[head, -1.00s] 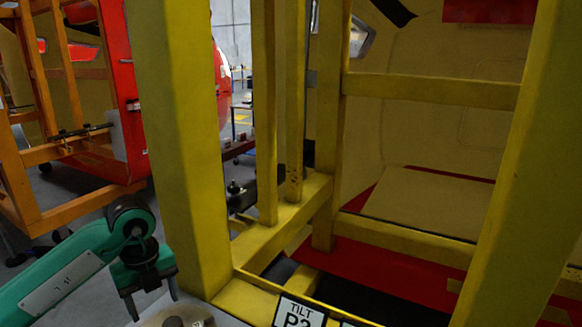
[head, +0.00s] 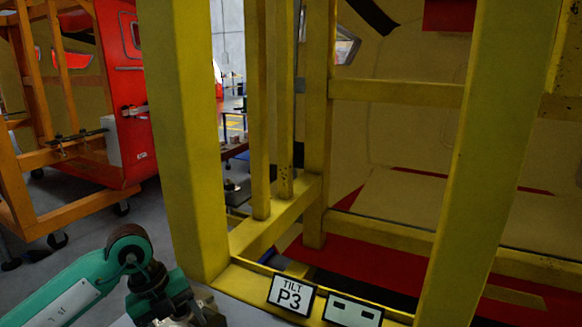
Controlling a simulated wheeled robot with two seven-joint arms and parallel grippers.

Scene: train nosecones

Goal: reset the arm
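My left arm, teal with a dark wrist joint, comes in from the lower left in the head view. My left gripper (head: 172,308) is at the bottom edge, left of the foot of the near yellow post. Its fingers are not clear against the parts around them, so I cannot tell whether it is open or shut. I see nothing clearly held in it. My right arm and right gripper are not in view.
A yellow frame (head: 187,150) stands close in front, with a "TILT P3" sign (head: 291,294) on its lower beam. A pale nosecone (head: 400,140) is inside it. An orange frame (head: 30,130) with a red-and-yellow nosecone (head: 135,95) stands at left. Grey floor shows between them.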

